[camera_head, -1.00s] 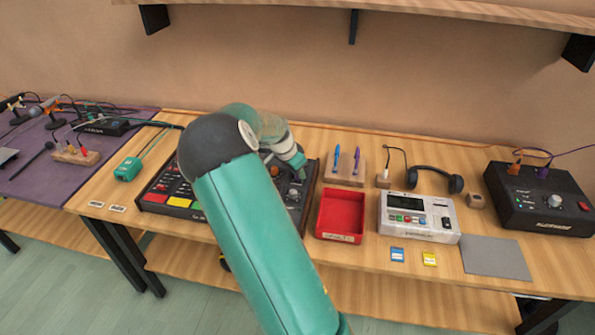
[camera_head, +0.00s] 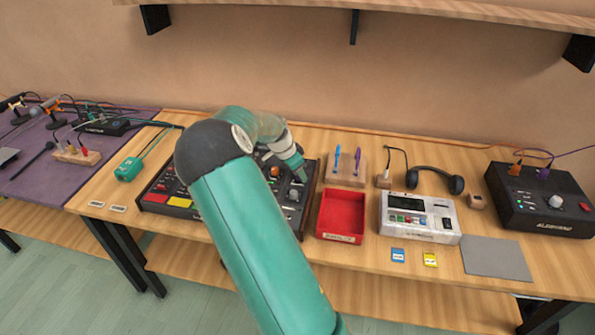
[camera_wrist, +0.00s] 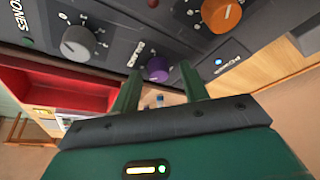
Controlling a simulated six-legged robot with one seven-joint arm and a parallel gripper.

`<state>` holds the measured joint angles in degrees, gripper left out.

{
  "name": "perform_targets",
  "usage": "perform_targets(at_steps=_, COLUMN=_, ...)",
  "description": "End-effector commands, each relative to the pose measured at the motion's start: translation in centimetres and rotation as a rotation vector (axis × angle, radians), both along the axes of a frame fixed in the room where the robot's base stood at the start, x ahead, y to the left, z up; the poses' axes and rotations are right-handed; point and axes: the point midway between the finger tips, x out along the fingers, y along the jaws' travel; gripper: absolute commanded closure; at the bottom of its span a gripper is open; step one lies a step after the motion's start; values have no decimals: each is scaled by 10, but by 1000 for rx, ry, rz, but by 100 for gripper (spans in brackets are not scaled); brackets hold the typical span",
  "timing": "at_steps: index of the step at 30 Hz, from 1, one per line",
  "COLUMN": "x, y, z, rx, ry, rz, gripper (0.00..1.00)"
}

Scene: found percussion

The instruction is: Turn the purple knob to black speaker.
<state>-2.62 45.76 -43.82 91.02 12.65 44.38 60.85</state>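The purple knob (camera_wrist: 158,69) is on the dark control panel (camera_wrist: 125,35) in the wrist view, between a grey knob (camera_wrist: 78,42) and an orange knob (camera_wrist: 221,14). My gripper (camera_wrist: 160,73) is open, with one finger to each side of the purple knob in the picture. I cannot tell whether the fingers touch it. In the head view my gripper (camera_head: 301,176) is over the right part of the black pad machine (camera_head: 165,187), and the purple knob is hidden there. No marking on the panel is clearly readable as a black speaker.
A red tray (camera_head: 341,215) and a pen block (camera_head: 345,172) stand right of the machine. Farther right are a white device (camera_head: 420,217), headphones (camera_head: 437,179) and a black box (camera_head: 538,200) with knobs. A shelf (camera_head: 430,14) hangs above.

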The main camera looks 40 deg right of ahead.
Motion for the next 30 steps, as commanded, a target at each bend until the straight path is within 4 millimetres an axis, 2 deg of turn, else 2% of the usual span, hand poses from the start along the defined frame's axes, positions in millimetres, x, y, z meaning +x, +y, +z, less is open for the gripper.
perform_targets(at_steps=7, x=0, y=0, z=2, rx=0, ry=0, rz=0, gripper=56)
perform_targets(at_steps=11, x=0, y=4, z=12, rx=0, ry=0, rz=-1, gripper=56)
perform_targets(at_steps=24, x=6, y=39, z=97, rx=0, ry=-3, rz=2, gripper=56)
perform_targets(at_steps=30, x=7, y=50, z=122, rx=0, ry=-2, rz=1, gripper=56)
